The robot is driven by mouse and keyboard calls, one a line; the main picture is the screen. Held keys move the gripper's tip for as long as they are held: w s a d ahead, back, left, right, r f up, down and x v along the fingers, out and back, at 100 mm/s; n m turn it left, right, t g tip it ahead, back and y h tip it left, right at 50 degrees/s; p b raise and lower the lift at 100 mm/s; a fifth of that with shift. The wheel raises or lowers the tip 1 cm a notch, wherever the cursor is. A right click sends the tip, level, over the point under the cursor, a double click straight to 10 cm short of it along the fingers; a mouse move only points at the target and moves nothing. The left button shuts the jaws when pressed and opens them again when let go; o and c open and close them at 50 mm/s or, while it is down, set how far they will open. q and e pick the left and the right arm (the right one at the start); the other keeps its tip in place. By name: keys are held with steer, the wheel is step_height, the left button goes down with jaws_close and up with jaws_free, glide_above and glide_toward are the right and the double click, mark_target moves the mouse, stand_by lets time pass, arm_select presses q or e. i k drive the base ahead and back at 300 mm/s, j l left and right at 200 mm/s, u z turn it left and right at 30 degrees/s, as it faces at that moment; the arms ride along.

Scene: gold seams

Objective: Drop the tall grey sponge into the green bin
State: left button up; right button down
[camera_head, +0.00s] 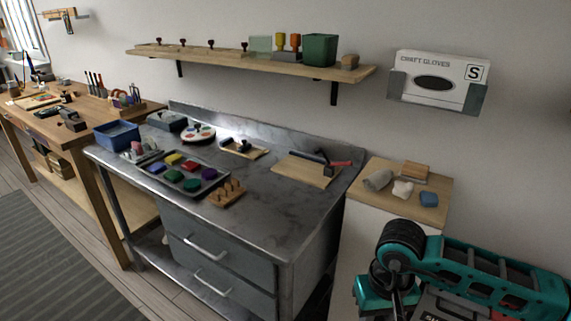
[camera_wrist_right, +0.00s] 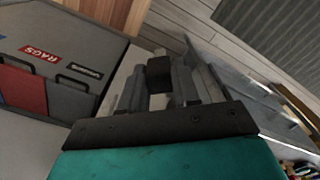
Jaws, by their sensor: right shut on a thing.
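My right gripper (camera_wrist_right: 160,85) is shut on a dark grey block between its fingers in the right wrist view. The block, which looks like the tall grey sponge (camera_wrist_right: 160,72), shows only its end, so its full height is hidden. In the head view my right arm comes in at the lower right, and its fingertips are not clearly visible. A dark green open box (camera_head: 320,49), the only green bin-like container I see, stands on the wall shelf. My left gripper is not in view.
A grey container labelled RAGS (camera_wrist_right: 45,65) lies left of my right gripper in the wrist view. A steel bench (camera_head: 255,205) holds paint trays and tools. A small wooden-topped cabinet (camera_head: 436,184) carries a rolled cloth, a pale lump and a blue block. A glove box (camera_head: 440,78) hangs above.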

mark_target(319, 63)
steer(key=l+u, duration=0.4)
steer(key=i+l+u, duration=0.1)
steer(key=l+u, duration=0.15)
steer(key=u, duration=0.15)
steer(key=l+u, duration=0.6)
steer(key=k+l, duration=0.05)
steer(key=l, duration=0.05)
